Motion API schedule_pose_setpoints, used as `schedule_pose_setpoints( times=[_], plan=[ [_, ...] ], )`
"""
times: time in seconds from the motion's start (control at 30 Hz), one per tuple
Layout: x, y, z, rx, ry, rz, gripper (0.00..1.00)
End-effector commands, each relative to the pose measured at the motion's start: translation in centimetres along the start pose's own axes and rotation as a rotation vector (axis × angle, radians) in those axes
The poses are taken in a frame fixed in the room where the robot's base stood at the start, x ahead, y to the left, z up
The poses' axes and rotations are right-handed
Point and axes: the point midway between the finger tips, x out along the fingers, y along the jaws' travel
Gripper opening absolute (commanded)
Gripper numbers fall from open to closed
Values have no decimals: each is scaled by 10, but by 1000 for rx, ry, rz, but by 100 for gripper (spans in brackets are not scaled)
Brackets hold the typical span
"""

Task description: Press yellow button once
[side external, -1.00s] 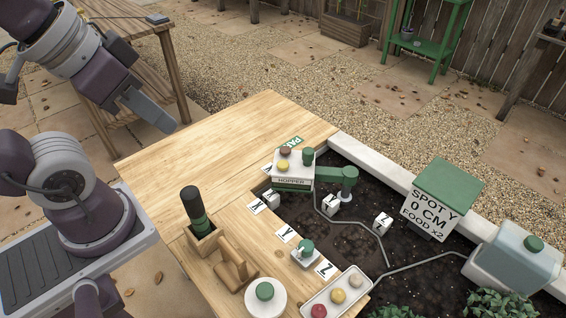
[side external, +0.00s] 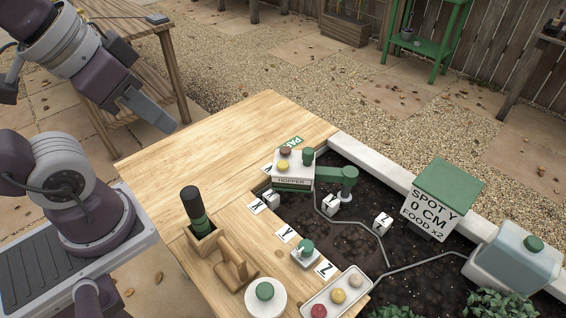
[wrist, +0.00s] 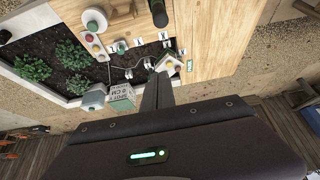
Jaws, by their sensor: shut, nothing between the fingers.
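A yellow button (side external: 283,166) sits on top of the white hopper box (side external: 292,184), beside a brown button (side external: 285,151). A white tray (side external: 309,301) at the table's front edge holds a red button (side external: 319,311), a yellowish button (side external: 338,296) and a paler yellowish one (side external: 355,281). My gripper (side external: 168,125) is shut and empty. It hangs in the air at the upper left, well away from all the buttons. In the wrist view my gripper (wrist: 157,80) points toward the hopper (wrist: 170,62), whose button is too small to make out clearly.
A green-topped sign box (side external: 430,208) reads "SPOT Y 0 CM FOOD X2". The table's far left part (side external: 210,150) is clear.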

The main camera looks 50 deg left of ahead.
Motion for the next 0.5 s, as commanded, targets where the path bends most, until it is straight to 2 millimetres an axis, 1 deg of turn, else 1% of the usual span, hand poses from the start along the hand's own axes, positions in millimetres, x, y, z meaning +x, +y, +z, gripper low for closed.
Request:
schedule_pose_setpoints(
  times=[0.17, 0.27, 0.37, 0.47, 0.5],
  plan=[
    [0, 0, 0, 0, 0, -1, 0],
    [5, -6, -8, 17, 7, -22, 0],
    [19, -22, -32, 75, 30, -81, 0],
    [43, -44, -67, 190, 65, -159, 0],
    [55, -52, -82, 246, 79, -186, 0]
  ],
)
